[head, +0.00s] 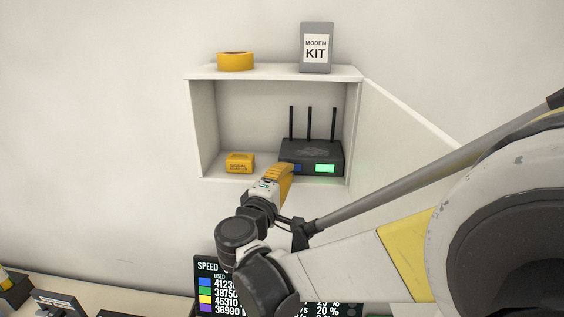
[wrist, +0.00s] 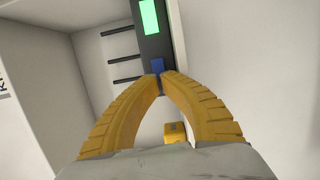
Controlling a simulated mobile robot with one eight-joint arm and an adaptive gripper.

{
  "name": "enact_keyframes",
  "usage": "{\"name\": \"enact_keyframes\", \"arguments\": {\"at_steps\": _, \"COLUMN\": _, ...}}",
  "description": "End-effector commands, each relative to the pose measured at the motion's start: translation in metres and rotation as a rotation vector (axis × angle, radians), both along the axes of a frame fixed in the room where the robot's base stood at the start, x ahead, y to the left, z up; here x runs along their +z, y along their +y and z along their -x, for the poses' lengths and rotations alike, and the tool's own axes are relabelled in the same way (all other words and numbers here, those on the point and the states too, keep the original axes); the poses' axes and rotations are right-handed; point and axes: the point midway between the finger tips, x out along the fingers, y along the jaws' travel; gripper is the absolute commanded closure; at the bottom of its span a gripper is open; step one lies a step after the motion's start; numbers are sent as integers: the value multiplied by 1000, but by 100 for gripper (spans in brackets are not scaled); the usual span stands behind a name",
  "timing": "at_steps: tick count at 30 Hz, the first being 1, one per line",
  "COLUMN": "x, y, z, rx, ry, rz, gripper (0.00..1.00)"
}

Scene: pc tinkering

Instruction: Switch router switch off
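The black router (head: 312,158) with several antennas stands at the right inside the open wall cabinet, and its green display (head: 324,168) is lit. In the wrist view the router (wrist: 151,46) appears turned on its side, with the green display (wrist: 149,17) at the top and the blue switch (wrist: 158,66) below it. My gripper (head: 283,172) is at the router's front left. In the wrist view its yellow fingertips (wrist: 160,76) are close together right at the blue switch, partly covering its lower end. Nothing is seen held. I cannot tell whether the fingertips touch the switch.
A small yellow box (head: 239,162) sits on the cabinet floor left of my gripper. The cabinet door (head: 400,135) hangs open to the right, near my arm. A yellow tape roll (head: 235,61) and a grey modem kit box (head: 316,55) stand on top. A speed screen (head: 212,285) is below.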

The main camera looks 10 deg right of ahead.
Motion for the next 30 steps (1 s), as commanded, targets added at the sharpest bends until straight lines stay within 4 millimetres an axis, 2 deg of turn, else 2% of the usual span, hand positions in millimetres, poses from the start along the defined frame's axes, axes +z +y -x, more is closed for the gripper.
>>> {"name": "enact_keyframes", "arguments": {"at_steps": 5, "x": 0, "y": 2, "z": 8, "rx": 2, "ry": -1, "rz": 0, "gripper": 100}}
{"name": "enact_keyframes", "arguments": {"at_steps": 16, "x": 0, "y": 11, "z": 53, "rx": 2, "ry": 0, "rz": 0, "gripper": 100}}
{"name": "enact_keyframes", "arguments": {"at_steps": 30, "x": 0, "y": 14, "z": 62, "rx": 1, "ry": 0, "rz": 0, "gripper": 100}}
